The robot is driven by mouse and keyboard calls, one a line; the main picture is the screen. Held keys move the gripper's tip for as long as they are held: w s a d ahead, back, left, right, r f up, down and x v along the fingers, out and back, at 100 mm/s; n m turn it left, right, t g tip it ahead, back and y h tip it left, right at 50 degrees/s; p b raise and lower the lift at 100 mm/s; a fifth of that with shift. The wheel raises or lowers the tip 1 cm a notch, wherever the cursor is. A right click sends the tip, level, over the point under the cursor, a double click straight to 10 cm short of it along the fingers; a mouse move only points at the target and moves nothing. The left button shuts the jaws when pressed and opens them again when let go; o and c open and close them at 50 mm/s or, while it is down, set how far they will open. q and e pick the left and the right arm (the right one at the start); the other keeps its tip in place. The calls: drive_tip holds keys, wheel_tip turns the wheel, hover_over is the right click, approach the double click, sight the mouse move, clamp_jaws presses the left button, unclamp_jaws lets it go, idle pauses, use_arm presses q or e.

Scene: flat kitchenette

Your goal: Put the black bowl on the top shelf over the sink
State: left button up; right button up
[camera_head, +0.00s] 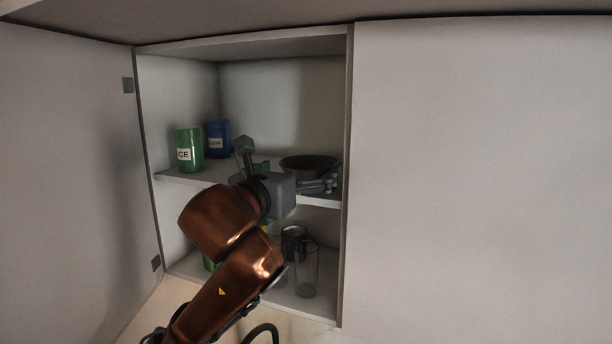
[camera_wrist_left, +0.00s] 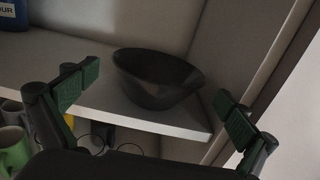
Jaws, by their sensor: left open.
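The black bowl (camera_head: 308,163) stands upright on the upper shelf (camera_head: 318,199) of the open cabinet, near its right wall. In the left wrist view the bowl (camera_wrist_left: 158,80) sits on the white shelf board close to the right front corner. My left gripper (camera_head: 288,164) is in front of the shelf with its fingers spread wide. In the left wrist view the left gripper's green-padded fingers (camera_wrist_left: 157,99) are apart, with the bowl beyond and between them, and nothing is held. The gripper body hides part of the shelf edge in the head view. My right gripper is not in view.
A green canister (camera_head: 189,149) and a blue canister (camera_head: 218,139) stand at the left of the upper shelf. A glass (camera_head: 306,272) and a dark can or mug (camera_head: 293,242) stand on the lower shelf. An open door (camera_head: 70,190) is at left; a closed panel (camera_head: 480,180) is at right.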

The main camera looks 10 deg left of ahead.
use_arm(q)
drive_tip(key=s+a+b, duration=0.1)
drive_tip(key=s+b, duration=0.1)
drive_tip(key=s, duration=0.5)
drive_tip(key=shift+s+a+b, duration=0.25)
drive_tip(key=shift+s+b, duration=0.05)
drive_tip(key=shift+b, duration=0.05)
drive_tip(key=shift+f, duration=0.1)
